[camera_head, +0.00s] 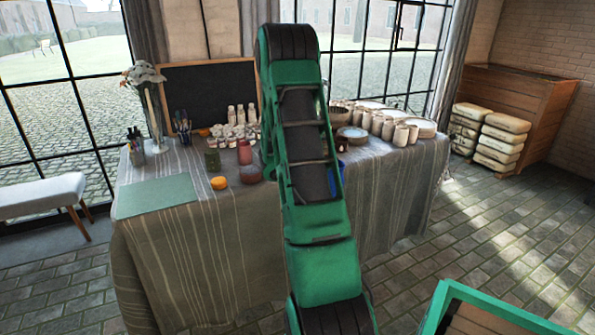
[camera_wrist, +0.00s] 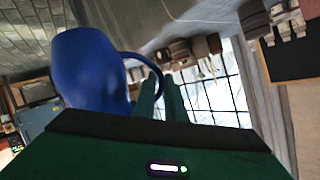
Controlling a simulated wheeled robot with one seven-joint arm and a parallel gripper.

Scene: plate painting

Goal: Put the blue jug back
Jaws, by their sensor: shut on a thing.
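The blue jug (camera_wrist: 90,75) is large in the wrist view, at the left, and looks tilted there because the view is turned. Its loop handle reaches right to the fingers of my gripper (camera_wrist: 161,88), which are shut on it. In the head view only a small blue part of the jug (camera_head: 338,176) shows at the right edge of my green arm. The arm hides the rest of the jug and my gripper there. I cannot tell whether the jug's base touches the table.
A cloth-covered table (camera_head: 200,245) holds a green mat (camera_head: 155,195), a dark green cup (camera_head: 212,160), a reddish bottle (camera_head: 245,152) and an orange item (camera_head: 219,183). White bottles (camera_head: 240,115) stand before a blackboard (camera_head: 205,92).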

